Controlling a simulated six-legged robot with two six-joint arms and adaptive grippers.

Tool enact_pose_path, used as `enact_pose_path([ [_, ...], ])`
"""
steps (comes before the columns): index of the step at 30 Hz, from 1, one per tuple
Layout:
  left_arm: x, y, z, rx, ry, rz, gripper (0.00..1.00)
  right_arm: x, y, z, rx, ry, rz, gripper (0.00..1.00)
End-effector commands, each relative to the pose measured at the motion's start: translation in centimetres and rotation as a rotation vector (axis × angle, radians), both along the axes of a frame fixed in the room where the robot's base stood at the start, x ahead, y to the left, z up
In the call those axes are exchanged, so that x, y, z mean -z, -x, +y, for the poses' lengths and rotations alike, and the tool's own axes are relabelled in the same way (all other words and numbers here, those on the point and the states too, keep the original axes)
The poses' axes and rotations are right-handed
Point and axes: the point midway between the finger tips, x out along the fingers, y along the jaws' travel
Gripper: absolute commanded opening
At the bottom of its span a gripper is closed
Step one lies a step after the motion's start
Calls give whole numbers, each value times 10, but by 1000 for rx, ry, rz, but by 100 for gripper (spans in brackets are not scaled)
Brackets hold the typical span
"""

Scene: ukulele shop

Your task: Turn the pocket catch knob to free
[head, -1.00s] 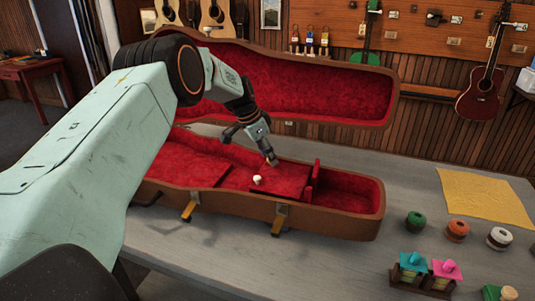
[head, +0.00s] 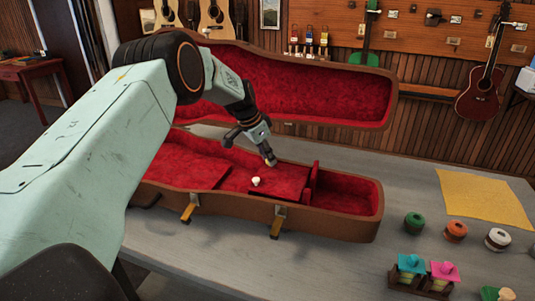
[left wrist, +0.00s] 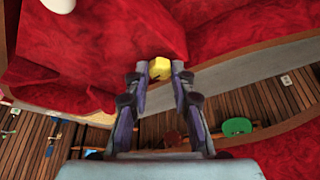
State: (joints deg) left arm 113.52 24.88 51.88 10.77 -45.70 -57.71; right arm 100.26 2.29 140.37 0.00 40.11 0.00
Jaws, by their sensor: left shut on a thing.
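The open instrument case (head: 330,225) lies on the grey table with its red plush inside showing. A red pocket lid (head: 285,180) with a pale round knob (head: 256,181) on it lies in the case. My left gripper (head: 270,161) reaches down to the back edge of this lid. In the left wrist view, its fingertips (left wrist: 160,72) are shut on a small yellow catch knob (left wrist: 159,67). The pale knob also shows at the top left there (left wrist: 58,5). The catch's base is hidden. My right gripper is not in view.
The raised case lid (head: 325,90) stands behind my left gripper. An upright red divider (head: 314,178) is just right of the pocket lid. Coloured spools and small racks stand at the table's right, near a yellow cloth (head: 485,198).

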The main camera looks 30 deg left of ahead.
Motion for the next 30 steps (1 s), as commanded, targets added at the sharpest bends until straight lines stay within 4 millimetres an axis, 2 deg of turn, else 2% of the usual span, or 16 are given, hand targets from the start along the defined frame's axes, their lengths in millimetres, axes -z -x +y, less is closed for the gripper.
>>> enact_pose_path([
  [21, -4, 3, -7, -605, -4, 7, 0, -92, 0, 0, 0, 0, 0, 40],
  [30, -2, 2, -9, -853, -5, 5, 0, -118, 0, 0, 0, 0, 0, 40],
])
